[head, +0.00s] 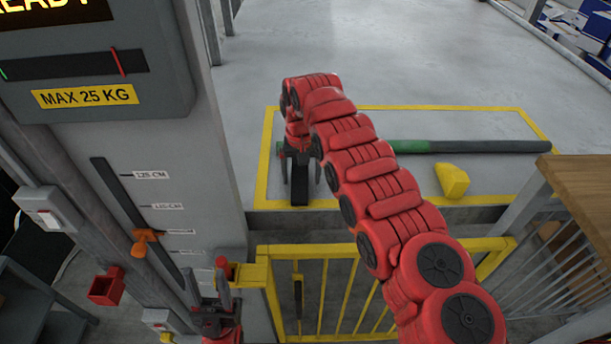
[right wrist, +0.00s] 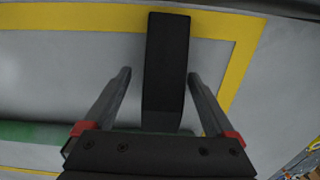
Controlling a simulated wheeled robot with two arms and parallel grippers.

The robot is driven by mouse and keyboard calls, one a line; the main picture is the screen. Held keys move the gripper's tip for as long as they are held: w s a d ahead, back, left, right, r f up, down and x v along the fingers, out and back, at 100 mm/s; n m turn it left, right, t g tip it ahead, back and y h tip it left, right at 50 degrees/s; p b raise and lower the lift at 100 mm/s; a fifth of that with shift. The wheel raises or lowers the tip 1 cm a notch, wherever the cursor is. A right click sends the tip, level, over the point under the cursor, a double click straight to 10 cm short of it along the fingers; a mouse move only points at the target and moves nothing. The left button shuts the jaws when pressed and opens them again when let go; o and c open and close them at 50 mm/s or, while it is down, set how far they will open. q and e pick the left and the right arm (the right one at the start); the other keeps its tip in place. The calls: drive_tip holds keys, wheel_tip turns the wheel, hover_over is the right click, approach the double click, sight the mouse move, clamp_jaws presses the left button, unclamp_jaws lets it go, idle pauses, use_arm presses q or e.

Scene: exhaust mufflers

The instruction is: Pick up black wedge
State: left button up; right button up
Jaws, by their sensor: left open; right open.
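The black wedge (head: 299,192) lies on the grey floor inside a yellow outline, below the end of my right arm in the head view. It also shows in the right wrist view (right wrist: 166,65) as a long dark block. My right gripper (head: 300,172) is open above it. In the right wrist view my right gripper (right wrist: 160,76) has one finger on each side of the wedge, with a gap visible on both sides. The wedge's near end is partly hidden by the gripper body. My left gripper (head: 222,275) is open and empty at the lower left, far from the wedge.
A yellow wedge (head: 452,182) and a long green and black bar (head: 470,147) lie to the right in the outlined area. A yellow gate (head: 390,258) stands in front. A grey column (head: 170,170) rises at left, a wooden top (head: 585,185) at right.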

drive_tip(key=shift+f, duration=0.1)
drive_tip(key=shift+a, duration=0.3)
drive_tip(key=c, duration=0.4)
drive_tip(key=shift+d, duration=0.15)
drive_tip(key=c, duration=0.8)
clamp_jaws()
